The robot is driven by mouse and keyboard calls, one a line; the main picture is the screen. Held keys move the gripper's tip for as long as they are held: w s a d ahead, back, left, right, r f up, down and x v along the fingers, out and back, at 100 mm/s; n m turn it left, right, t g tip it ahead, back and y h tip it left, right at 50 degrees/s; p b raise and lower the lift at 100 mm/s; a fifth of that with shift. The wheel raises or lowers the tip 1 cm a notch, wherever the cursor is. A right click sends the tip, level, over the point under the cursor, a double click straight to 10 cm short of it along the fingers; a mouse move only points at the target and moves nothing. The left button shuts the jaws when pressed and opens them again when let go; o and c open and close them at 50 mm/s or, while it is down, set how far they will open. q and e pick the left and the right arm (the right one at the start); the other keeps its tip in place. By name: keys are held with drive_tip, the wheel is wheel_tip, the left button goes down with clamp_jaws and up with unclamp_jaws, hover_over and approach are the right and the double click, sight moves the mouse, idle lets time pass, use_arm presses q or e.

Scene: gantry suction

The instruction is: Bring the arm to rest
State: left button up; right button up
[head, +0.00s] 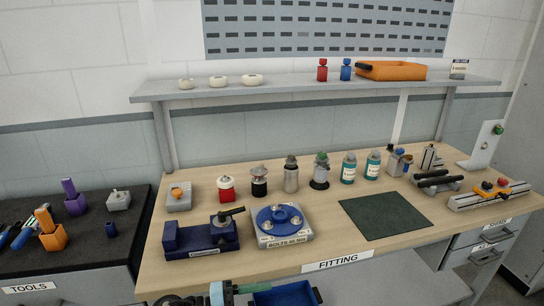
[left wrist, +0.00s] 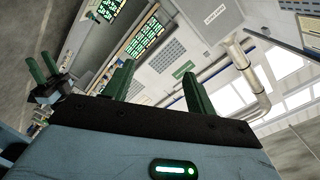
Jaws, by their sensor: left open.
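My left gripper (head: 240,289) shows at the bottom edge of the head view, below the front edge of the bench and beside a blue bin (head: 290,292). In the left wrist view its two green fingers (left wrist: 157,88) stand wide apart with nothing between them. A second gripper with two green fingers (left wrist: 43,68) shows small at the left of the left wrist view; it looks like my right one, and its jaw gap is too small to judge. The right gripper does not show in the head view.
The wooden bench (head: 330,250) carries a blue vise (head: 200,238), a round blue fixture (head: 280,222), several bottles and a dark green mat (head: 385,216). A shelf (head: 300,91) runs above. A dark tool table (head: 90,245) stands left. Drawers (head: 487,256) sit below right.

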use_arm(q)
drive_tip(key=s+a+f+n+t+y, duration=0.2)
drive_tip(key=s+a+f+n+y, duration=0.5)
drive_tip(key=s+a+f+n, duration=0.2)
drive_tip(key=s+a+f+n+t+y, duration=0.3)
drive_tip(key=s+a+f+n+y, duration=0.5)
drive_tip(key=s+f+n, duration=0.3)
drive_tip(key=s+a+n, duration=0.1)
drive_tip(key=s+n, duration=0.2)
drive_tip(key=n, duration=0.2)
drive_tip(key=shift+t, duration=0.3)
drive_tip(key=shift+s, duration=0.15)
